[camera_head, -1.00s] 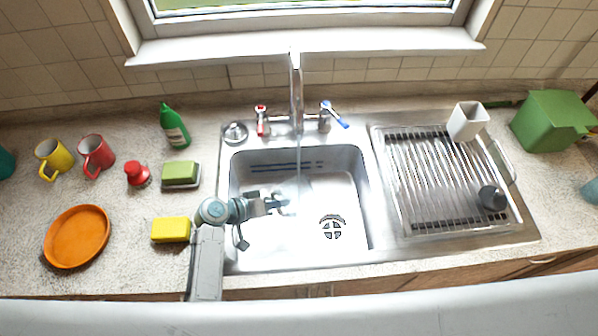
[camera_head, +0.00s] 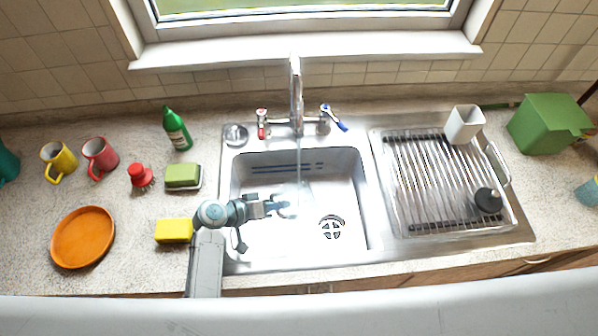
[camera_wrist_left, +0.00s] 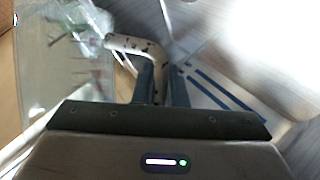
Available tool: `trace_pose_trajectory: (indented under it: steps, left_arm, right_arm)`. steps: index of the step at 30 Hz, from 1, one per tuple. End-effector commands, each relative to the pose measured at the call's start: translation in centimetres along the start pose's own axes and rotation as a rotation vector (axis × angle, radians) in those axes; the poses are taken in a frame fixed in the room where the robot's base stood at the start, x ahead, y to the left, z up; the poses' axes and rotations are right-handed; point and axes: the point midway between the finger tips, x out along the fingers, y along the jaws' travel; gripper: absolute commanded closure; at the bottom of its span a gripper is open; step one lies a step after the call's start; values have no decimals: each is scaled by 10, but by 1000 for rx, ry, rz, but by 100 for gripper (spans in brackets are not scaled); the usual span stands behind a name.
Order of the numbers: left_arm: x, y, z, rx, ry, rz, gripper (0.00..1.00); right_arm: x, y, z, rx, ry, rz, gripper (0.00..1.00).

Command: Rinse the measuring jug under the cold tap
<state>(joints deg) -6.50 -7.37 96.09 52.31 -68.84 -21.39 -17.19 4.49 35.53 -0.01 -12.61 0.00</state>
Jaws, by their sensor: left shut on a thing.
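My left gripper (camera_head: 280,206) is low over the sink basin (camera_head: 345,255), left of its middle. In the left wrist view its fingers (camera_wrist_left: 160,82) are closed on a pale, speckled handle. The clear measuring jug (camera_wrist_left: 70,65) extends from that handle to the left. In the head view the jug is see-through and its outline is hard to make out. A thin stream of water (camera_head: 298,160) falls from the tap spout (camera_head: 296,80) beside the fingertips, where the jug is. The cold tap's blue lever (camera_head: 336,121) is angled to the right. My right gripper is not in view.
The red hot tap (camera_head: 262,124) is left of the spout. A draining rack (camera_head: 405,190) with a white cup (camera_head: 464,124) is at right. A yellow sponge (camera_head: 174,231), an orange plate (camera_head: 83,237) and mugs (camera_head: 100,157) are on the left counter.

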Motion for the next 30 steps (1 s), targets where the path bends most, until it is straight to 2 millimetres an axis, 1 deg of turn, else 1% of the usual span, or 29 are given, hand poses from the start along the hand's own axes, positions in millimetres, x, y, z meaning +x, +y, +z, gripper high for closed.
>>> trace_pose_trajectory:
  steps: [1, 5, 9, 12, 17, 20, 30]
  left_arm:
    - [-5, 6, -2, 1, 2, 0, 100]
    - [-13, 16, -2, 1, 2, 1, 100]
    - [-21, 24, -2, 1, 3, 2, 100]
    - [-25, 29, -2, 2, 2, 1, 100]
    - [-28, 32, 0, -1, 0, 0, 100]
    - [-33, 33, 7, 0, 0, 0, 100]
    - [-54, 42, 41, -1, 0, -1, 100]
  right_arm:
    - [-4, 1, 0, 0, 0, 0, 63]
    - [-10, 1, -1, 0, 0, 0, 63]
    - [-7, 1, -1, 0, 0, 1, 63]
    - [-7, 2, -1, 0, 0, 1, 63]
    - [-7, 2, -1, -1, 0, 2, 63]
    - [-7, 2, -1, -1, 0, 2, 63]
    - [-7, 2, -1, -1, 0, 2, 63]
